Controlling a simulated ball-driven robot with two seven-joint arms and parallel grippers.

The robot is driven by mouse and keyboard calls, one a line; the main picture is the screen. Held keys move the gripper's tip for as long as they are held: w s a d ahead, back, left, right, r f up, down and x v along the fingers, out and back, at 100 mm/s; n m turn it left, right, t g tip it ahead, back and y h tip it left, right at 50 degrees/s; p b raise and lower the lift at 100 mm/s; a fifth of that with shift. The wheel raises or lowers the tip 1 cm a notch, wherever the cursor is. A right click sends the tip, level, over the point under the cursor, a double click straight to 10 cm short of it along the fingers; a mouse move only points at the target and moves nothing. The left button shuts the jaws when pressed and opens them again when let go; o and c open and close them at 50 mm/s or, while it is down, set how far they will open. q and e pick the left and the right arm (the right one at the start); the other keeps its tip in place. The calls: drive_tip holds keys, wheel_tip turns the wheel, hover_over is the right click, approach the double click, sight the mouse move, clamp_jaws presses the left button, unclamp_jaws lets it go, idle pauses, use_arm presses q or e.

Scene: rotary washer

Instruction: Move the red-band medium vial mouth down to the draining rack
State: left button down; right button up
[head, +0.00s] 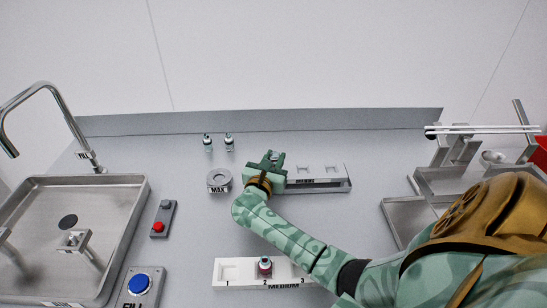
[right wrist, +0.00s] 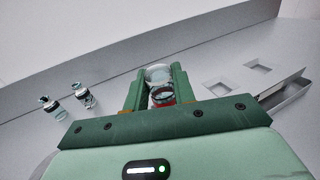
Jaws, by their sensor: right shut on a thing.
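My right gripper (head: 272,160) is at the left end of the draining rack (head: 335,183), a long pale block with square openings in its top. In the right wrist view the gripper (right wrist: 158,84) is shut on a clear glass vial with a red band (right wrist: 161,101). The fingers hide its sides, and I cannot tell which end is the mouth. The rack also shows in the right wrist view (right wrist: 255,76), to the right of the fingers. My left gripper is not in view.
A white holder (head: 229,281) marked MEDIUM stands in front, with a dark-and-red vial (head: 265,265) in slot 2. Two small vials (head: 208,143) and a ring marked MAX (head: 219,181) are left of my gripper. A sink (head: 112,250) is at left, metal trays (head: 402,222) at right.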

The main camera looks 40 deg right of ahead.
drive_tip(key=shift+r, duration=0.25)
drive_tip(key=shift+r, duration=0.2)
drive_tip(key=shift+f+b, duration=0.65)
drive_tip(key=shift+f, duration=0.25)
idle(1.6)
drive_tip(key=o, duration=1.4)
drive_tip(key=shift+o, duration=0.2)
drive_tip(key=shift+p+v, duration=0.6)
drive_tip(key=shift+v, duration=2.95)
